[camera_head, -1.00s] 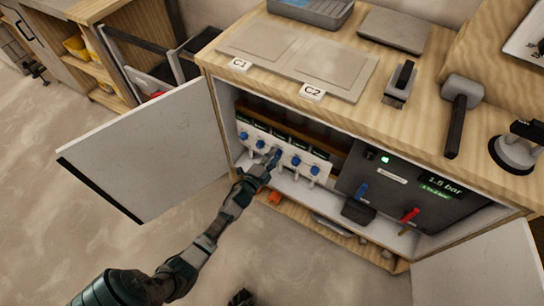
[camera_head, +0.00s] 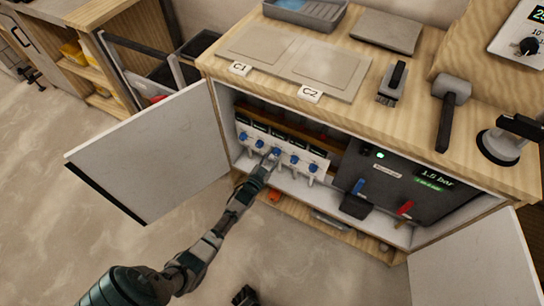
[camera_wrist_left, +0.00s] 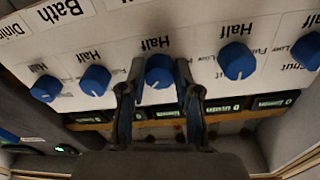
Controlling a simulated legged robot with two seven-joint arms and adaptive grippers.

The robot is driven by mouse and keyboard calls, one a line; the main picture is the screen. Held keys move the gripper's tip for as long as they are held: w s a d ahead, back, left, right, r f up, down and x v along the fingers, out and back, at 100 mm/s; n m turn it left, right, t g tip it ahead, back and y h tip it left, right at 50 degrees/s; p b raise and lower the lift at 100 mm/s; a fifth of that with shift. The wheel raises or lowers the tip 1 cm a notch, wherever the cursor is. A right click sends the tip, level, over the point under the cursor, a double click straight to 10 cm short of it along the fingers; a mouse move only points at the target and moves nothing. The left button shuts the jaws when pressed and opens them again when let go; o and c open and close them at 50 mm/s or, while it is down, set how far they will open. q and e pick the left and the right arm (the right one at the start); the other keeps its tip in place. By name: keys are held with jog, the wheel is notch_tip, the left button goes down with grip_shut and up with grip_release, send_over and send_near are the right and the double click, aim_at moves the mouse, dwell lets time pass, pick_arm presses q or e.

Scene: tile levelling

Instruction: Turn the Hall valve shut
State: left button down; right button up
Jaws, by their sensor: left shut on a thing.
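A white manifold panel (camera_head: 300,172) with a row of blue valve knobs sits inside the open cabinet. My left gripper (camera_head: 273,160) reaches in at the middle knob (camera_head: 277,152). In the left wrist view the fingers of this gripper (camera_wrist_left: 160,95) are shut on the sides of the middle knob (camera_wrist_left: 160,70). "Half" is printed by this knob. Its name label is out of view, so I cannot read whether it is Hall. Two other valves carry the labels Bath (camera_wrist_left: 62,10) and Dining, partly cut off.
Cabinet doors stand open at left (camera_head: 150,150) and right (camera_head: 475,262). A dark control box (camera_head: 400,188) with blue and red levers sits right of the manifold. Small green-lit displays (camera_wrist_left: 165,113) line the valves. Tiles C1 and C2, a brush and a mallet (camera_head: 450,105) lie on top.

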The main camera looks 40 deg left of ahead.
pick_arm(q)
jog(key=shift+d+f+n+y, duration=0.15)
jog(key=shift+n, duration=2.35)
jog(key=shift+d+f+n+y, duration=0.1)
jog(key=shift+f+n+y, duration=0.05)
jog(key=shift+n, duration=2.35)
jog(key=c, duration=0.9)
grip_release()
jog(key=shift+r, duration=0.1)
jog(key=shift+o, duration=0.4)
jog(key=shift+a, duration=0.1)
jog(key=shift+r, duration=0.1)
jog(key=shift+s, duration=0.25)
jog(key=v, duration=1.1)
jog(key=shift+s+p, duration=0.15)
jog(key=shift+p, duration=0.15)
